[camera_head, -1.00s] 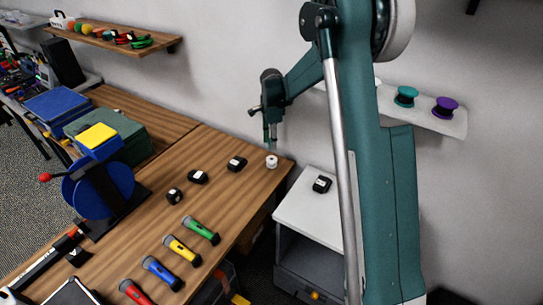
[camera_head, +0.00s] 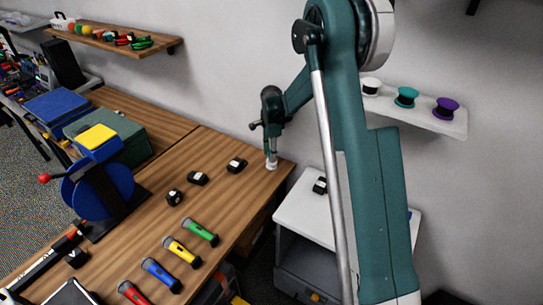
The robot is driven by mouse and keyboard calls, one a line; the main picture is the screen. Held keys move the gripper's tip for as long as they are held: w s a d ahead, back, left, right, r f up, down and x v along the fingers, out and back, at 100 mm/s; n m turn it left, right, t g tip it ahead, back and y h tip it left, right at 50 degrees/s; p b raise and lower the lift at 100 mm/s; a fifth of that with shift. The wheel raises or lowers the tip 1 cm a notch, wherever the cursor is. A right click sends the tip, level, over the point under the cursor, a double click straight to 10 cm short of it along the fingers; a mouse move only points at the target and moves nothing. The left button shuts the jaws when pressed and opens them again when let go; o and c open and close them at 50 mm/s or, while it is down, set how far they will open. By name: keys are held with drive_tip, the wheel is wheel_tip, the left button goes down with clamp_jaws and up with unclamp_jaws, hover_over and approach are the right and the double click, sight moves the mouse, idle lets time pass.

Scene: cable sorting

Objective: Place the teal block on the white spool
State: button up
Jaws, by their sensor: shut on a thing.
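The white spool (camera_head: 271,166) stands small at the far right corner of the wooden table. My gripper (camera_head: 270,155) points straight down directly over it, with its lower end at the spool's top and covering part of it. A narrow teal piece, the teal block (camera_head: 270,148), shows at the end of my shut jaws. It is very small here, and its edges are hard to tell from the fingers. It looks to be touching or almost touching the spool. I cannot tell whether it rests there.
Black boxes (camera_head: 237,165) lie left of the spool. Several flashlights (camera_head: 182,251) lie along the front. A blue reel (camera_head: 103,190) stands at left. A wall shelf (camera_head: 425,118) holds larger white (camera_head: 371,87), teal (camera_head: 406,97) and purple (camera_head: 446,107) spools. A white cabinet (camera_head: 295,215) stands right.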

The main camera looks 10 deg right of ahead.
drive_tip(key=shift+f, duration=0.55)
drive_tip(key=shift+f, duration=0.2)
drive_tip(key=o, duration=0.9)
drive_tip(key=shift+r, duration=0.15)
wheel_tip(320, 180, up, 12)
drive_tip(key=shift+r+p, duration=0.1)
drive_tip(key=shift+p, duration=0.25)
